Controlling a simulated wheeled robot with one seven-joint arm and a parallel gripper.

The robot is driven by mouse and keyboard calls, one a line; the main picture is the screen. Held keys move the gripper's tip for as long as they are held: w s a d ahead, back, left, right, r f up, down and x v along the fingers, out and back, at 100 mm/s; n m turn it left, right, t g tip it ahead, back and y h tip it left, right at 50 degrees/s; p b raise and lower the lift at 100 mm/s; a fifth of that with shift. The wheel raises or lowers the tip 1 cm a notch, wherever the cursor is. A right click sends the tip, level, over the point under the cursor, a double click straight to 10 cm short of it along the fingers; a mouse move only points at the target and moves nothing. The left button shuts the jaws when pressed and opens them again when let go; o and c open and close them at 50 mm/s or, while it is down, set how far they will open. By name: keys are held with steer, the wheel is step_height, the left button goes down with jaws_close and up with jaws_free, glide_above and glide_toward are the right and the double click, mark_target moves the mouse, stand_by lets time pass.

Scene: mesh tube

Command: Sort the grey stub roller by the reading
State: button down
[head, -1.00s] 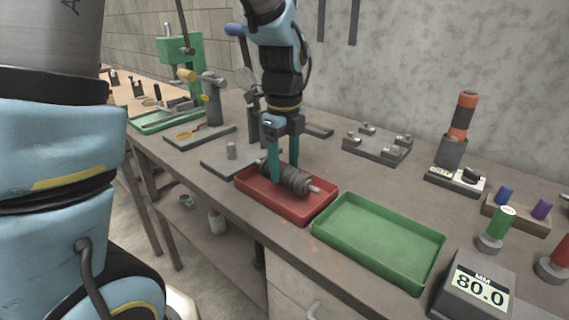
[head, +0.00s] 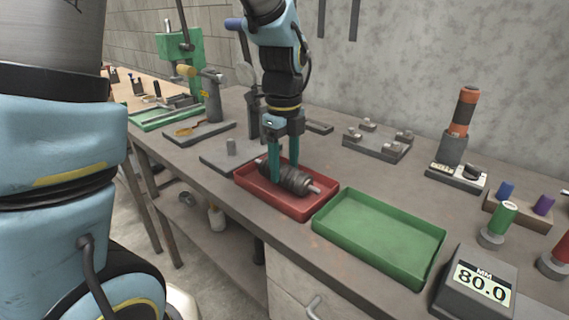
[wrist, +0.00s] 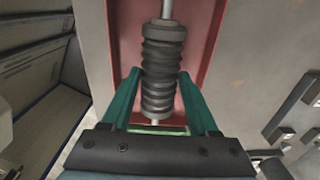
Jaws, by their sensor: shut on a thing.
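The grey stub roller (head: 290,178) is a dark ribbed cylinder with a light metal shaft end. My gripper (head: 286,170) points down with its green fingers shut on the roller. The roller lies at the red tray (head: 310,212), low within its rim; whether it touches the tray floor I cannot tell. In the wrist view the roller (wrist: 162,65) runs lengthwise between the fingers, over the red tray (wrist: 205,45). The empty green tray (head: 380,240) sits just right of the red one. The display (head: 478,287) reads 80.0 MM.
Green and red-topped gauges (head: 498,225) and a block with blue and purple plugs (head: 518,205) stand at the right. An orange and black cylinder (head: 460,120) is in a holder behind. A fixture plate (head: 376,145) and a green press (head: 180,55) stand farther back.

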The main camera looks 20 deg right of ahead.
steer(key=shift+f, duration=0.25)
steer(key=shift+c, duration=0.3)
jaws_free()
step_height(320, 180, up, 18)
steer(key=p, duration=0.5)
stand_by(0.8)
steer(key=shift+a+f, duration=0.1)
steer(key=shift+f, duration=0.05)
